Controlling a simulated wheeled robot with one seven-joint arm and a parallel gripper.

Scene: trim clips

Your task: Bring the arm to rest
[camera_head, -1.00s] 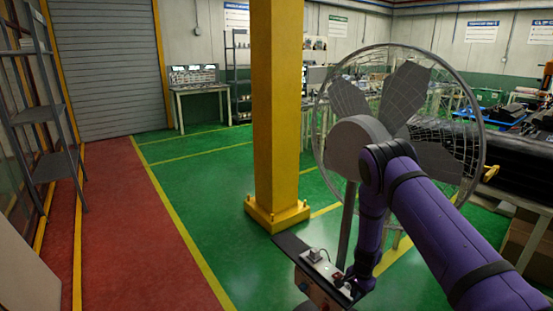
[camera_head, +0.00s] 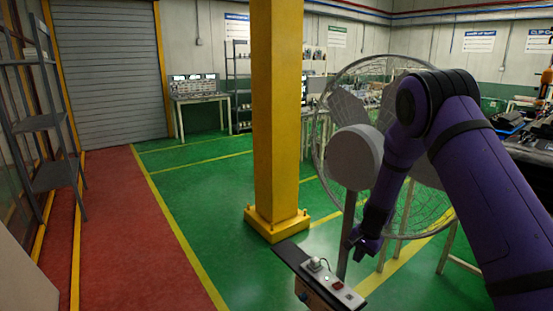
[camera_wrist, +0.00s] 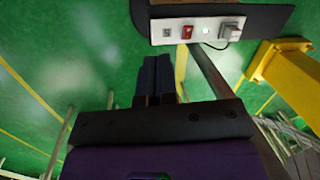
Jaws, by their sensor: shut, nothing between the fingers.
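My gripper (camera_head: 352,240) hangs at the end of my purple arm, in front of the fan's pole in the head view. In the wrist view its dark fingers (camera_wrist: 155,72) are together with nothing between them. A white power strip (camera_head: 338,286) with a plug and a red switch lies on a small dark shelf (camera_head: 290,255), below the gripper in the picture. In the wrist view the strip (camera_wrist: 197,31) shows beyond the fingertips, which appear clear of it. A light beside the red switch glows pale green there.
A large caged fan (camera_head: 355,155) stands behind my arm, partly hidden by it. A yellow pillar (camera_head: 276,110) stands left of the fan. Benches and a shelf rack line the back wall. Green floor (camera_head: 200,200) is open left of the pillar.

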